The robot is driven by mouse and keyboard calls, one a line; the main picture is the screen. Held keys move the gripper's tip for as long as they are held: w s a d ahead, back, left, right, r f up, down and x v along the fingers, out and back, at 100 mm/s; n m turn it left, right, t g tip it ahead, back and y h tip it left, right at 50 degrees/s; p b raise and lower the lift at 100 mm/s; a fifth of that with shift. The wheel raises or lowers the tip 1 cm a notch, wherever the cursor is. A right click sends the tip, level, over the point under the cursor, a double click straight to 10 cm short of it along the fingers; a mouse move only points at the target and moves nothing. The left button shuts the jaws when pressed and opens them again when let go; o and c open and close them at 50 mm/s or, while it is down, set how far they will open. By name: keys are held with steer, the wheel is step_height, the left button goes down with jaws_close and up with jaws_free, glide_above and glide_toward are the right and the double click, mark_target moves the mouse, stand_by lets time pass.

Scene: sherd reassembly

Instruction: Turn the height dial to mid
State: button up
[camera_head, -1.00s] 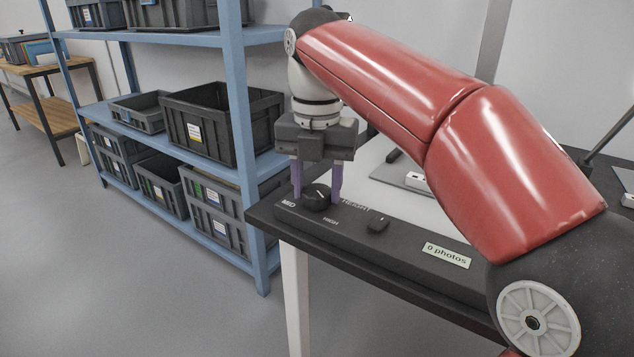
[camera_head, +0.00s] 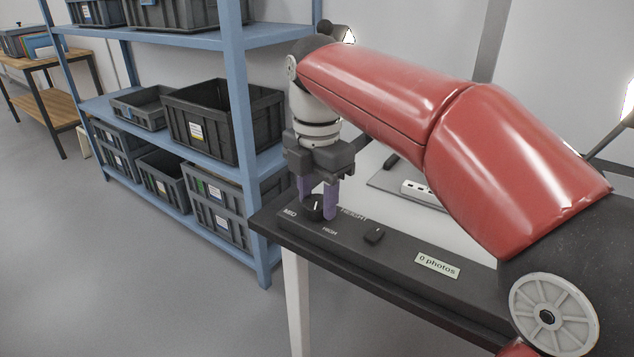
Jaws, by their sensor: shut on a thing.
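The height dial (camera_head: 312,210) is a round black knob with a white line. It sits at the left end of the black control panel (camera_head: 397,256). The word MID is printed to its left, HIGH in front of it and HEIGHT to its right. The white line looks nearly upright in the picture; I cannot tell for sure which mark it indicates. My gripper (camera_head: 318,204) points down over the dial, its two purple fingers shut on it from either side. The fingers hide part of the dial's rim.
A small black switch (camera_head: 374,236) and a "0 photos" display (camera_head: 438,265) are on the same panel. A power strip (camera_head: 419,191) lies behind. Blue shelving (camera_head: 240,110) with dark bins stands close on the left.

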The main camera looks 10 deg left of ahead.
steer(key=m+p, duration=0.1)
steer(key=m, duration=0.2)
steer(key=shift+r+m, duration=0.1)
steer(key=shift+m, duration=0.3)
steer(key=m, duration=0.4)
steer(key=shift+p, duration=0.35)
steer(key=m, duration=0.4)
steer(key=shift+m, duration=0.4)
steer(key=m, duration=0.4)
steer(key=shift+m, duration=0.3)
steer(key=o, duration=1)
steer(key=shift+c, duration=0.2)
